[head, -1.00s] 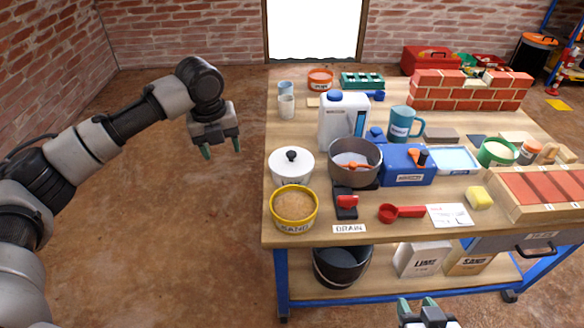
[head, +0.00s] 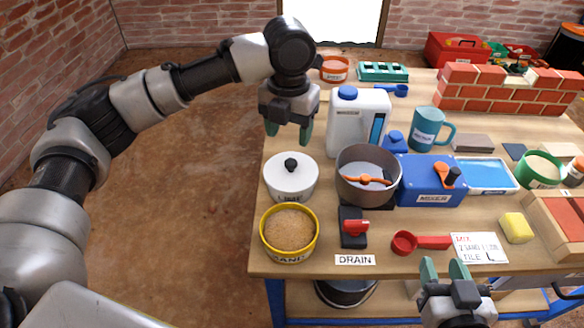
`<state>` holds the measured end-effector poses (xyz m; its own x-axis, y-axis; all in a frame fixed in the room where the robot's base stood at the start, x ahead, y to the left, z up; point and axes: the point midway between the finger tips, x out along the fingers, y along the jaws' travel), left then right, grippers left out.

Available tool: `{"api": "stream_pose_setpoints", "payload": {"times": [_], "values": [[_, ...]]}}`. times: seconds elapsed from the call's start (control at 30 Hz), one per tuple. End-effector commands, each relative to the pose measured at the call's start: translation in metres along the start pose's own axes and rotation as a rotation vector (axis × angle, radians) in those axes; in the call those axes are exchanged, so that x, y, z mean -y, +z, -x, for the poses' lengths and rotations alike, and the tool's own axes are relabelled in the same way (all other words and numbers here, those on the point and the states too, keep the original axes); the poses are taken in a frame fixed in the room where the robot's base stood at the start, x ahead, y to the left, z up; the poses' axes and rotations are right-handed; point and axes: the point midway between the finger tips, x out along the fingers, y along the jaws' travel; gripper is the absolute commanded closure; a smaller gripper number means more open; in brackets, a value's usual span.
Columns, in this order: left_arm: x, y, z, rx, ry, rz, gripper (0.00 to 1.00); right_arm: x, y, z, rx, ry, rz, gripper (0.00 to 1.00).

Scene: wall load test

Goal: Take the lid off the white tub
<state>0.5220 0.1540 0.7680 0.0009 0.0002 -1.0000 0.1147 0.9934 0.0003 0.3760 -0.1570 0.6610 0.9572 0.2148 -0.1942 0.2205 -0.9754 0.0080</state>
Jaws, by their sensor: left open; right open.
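The white tub (head: 291,194) stands near the left edge of the table, with dark lettering on its front. Its white lid (head: 275,171) is on, with a black knob (head: 291,165) on top. My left gripper (head: 288,135) is open and empty, pointing down above and slightly behind the lid, apart from the knob. My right gripper (head: 444,270) is open and empty at the front edge of the table, below the card, far from the tub.
A yellow sand tub (head: 289,233) stands just in front of the white tub. A metal mixing bowl (head: 367,176) is close on its right, with a white jug (head: 357,122) behind. A drain switch (head: 353,228) and red scoop (head: 420,242) lie nearer the front. Floor left of the table is clear.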

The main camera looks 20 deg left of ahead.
Motion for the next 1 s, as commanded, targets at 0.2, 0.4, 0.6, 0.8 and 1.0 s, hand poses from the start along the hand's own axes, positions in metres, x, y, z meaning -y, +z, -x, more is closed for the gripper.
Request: {"api": "stream_pose_setpoints", "payload": {"times": [0.2,0.4,0.6,0.8,1.0], "values": [[0.0,0.0,-0.025,0.001,0.0,0.002,0.42,0.005,-0.023,-0.003,-0.193,-0.012,-0.003,0.57],[0.0,0.0,-0.031,0.001,0.0,0.002,0.42,0.006,-0.033,-0.002,-0.263,-0.016,-0.004,0.57],[0.001,-0.001,-0.041,0.001,0.0,0.002,0.42,0.009,-0.046,0.001,-0.382,-0.022,-0.007,0.57],[0.003,-0.002,-0.056,0.001,0.0,0.002,0.42,0.013,-0.069,0.01,-0.588,-0.034,-0.014,0.57],[0.004,-0.003,-0.072,0.001,0.0,0.002,0.42,0.016,-0.087,0.026,-0.788,-0.044,-0.023,0.57]]}}
